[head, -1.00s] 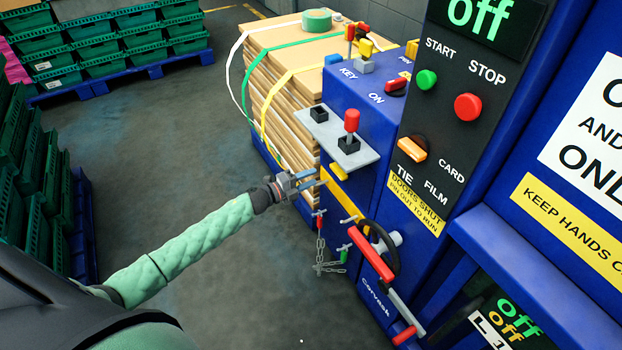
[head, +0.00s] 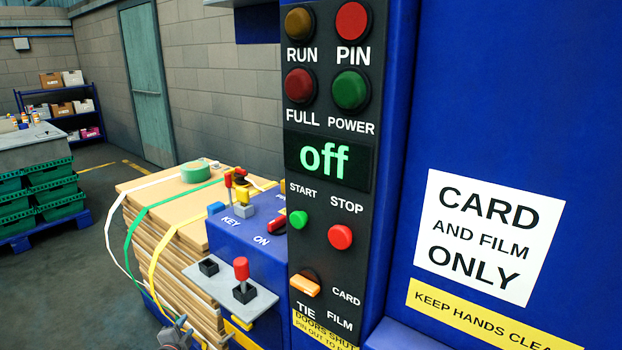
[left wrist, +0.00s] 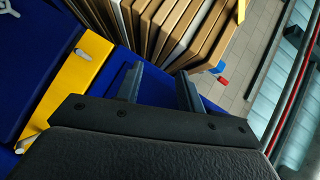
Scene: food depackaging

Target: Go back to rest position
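My left gripper (head: 182,335) shows only partly at the bottom edge of the head view, just left of the blue machine and in front of the cardboard stack. In the left wrist view, the fingers of my left gripper (left wrist: 160,86) are spread apart with nothing between them. Beyond them are the edges of the cardboard stack (left wrist: 180,35) and, to the left, a blue panel with a yellow strip (left wrist: 70,85). My right gripper is in neither view.
The blue machine's control panel (head: 327,215) fills the middle, its display reading "off". A grey shelf with a red-handled lever (head: 241,270) juts out near my left gripper. Green crates (head: 45,190) stand at the left. Open floor (head: 75,290) lies between.

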